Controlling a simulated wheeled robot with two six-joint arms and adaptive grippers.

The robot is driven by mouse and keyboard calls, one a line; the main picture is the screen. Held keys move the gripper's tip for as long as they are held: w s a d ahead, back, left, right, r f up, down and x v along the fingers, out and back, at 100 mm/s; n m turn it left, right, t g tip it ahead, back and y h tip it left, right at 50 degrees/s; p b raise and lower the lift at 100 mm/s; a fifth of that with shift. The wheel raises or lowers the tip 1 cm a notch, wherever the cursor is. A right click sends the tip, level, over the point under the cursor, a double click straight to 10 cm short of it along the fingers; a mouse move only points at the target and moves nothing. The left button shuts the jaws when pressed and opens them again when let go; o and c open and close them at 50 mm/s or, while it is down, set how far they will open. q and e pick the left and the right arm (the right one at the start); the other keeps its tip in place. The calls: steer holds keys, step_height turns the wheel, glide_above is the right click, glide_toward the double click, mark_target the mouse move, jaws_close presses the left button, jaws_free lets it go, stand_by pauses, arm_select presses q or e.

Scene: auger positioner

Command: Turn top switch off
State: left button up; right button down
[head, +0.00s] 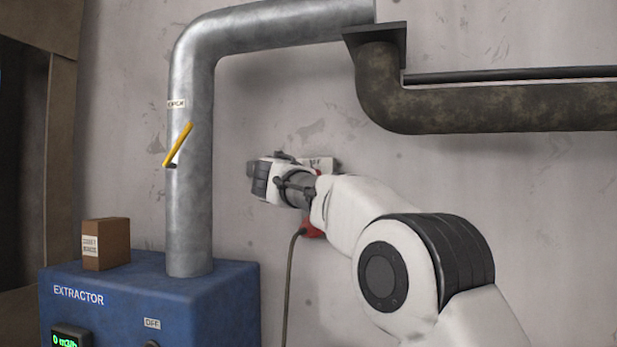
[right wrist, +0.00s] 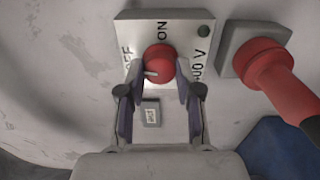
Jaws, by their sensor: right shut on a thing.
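A red round knob (right wrist: 160,60) sits on a light grey switch plate (right wrist: 145,28) with ON above it and OFF to its left in the right wrist view. A pale mark on the knob points left, toward the OFF side. My right gripper (right wrist: 160,72) has its fingers on both sides of the knob and is shut on it. In the head view, my right gripper (head: 265,178) is at the wall and hides most of the switch; part of the plate (head: 322,163) shows behind it. My left gripper is not in view.
A red plug (right wrist: 275,75) in a grey socket is right of the plate, and its cable (head: 288,275) hangs down the wall. A blue extractor box (head: 130,295) with a metal pipe (head: 190,215) and yellow lever (head: 178,146) stands left. A dark pipe (head: 510,107) runs above.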

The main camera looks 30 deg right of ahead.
steer(key=shift+r+n, duration=0.2)
steer(key=shift+n, duration=0.4)
steer(key=shift+r, duration=0.1)
steer(key=c, duration=0.8)
jaws_free()
steer(key=shift+d, duration=0.1)
steer(key=shift+o, duration=0.2)
steer(key=shift+d+f, duration=0.2)
steer(key=shift+f, duration=0.1)
steer(key=v, duration=1.1)
steer(key=shift+s+a, duration=0.25)
steer(key=shift+a, duration=0.1)
